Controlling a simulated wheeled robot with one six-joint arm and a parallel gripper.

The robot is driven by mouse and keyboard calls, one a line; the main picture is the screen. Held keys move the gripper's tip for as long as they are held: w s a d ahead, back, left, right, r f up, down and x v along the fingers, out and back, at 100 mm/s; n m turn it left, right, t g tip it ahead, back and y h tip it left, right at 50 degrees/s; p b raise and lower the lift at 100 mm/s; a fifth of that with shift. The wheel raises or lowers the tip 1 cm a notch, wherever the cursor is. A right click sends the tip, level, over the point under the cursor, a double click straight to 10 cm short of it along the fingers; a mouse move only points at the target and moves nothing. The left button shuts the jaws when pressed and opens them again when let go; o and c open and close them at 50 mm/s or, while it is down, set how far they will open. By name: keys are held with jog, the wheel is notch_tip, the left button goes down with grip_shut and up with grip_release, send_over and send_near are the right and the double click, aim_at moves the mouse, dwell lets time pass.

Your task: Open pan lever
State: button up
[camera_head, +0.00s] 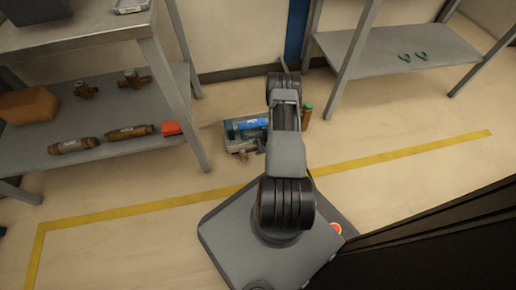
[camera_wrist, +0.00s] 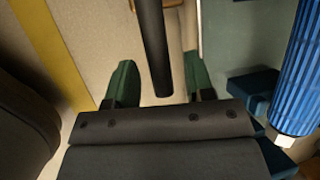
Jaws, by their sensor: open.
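The meter testbench (camera_head: 236,143) stands on the floor behind my arm in the head view, with a blue cylinder (camera_head: 250,124) on it. In the wrist view the blue ribbed cylinder (camera_wrist: 303,60) is at the right edge. A dark rod (camera_wrist: 152,40), which looks like the lever, comes down from the top edge. Its end lies in the picture between the two green fingers of my gripper (camera_wrist: 158,65). The gripper is open, with a visible gap between rod and fingers. Whether the rod is at finger depth I cannot tell. The head view hides the gripper behind the arm.
A grey shelf (camera_head: 97,118) with brown fittings and a red box (camera_head: 172,128) stands at left. Another shelf (camera_head: 385,52) holds green items at right. A yellow line (camera_head: 400,152) crosses the floor. A dark panel fills the lower right.

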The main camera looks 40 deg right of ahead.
grip_shut()
dwell(0.3)
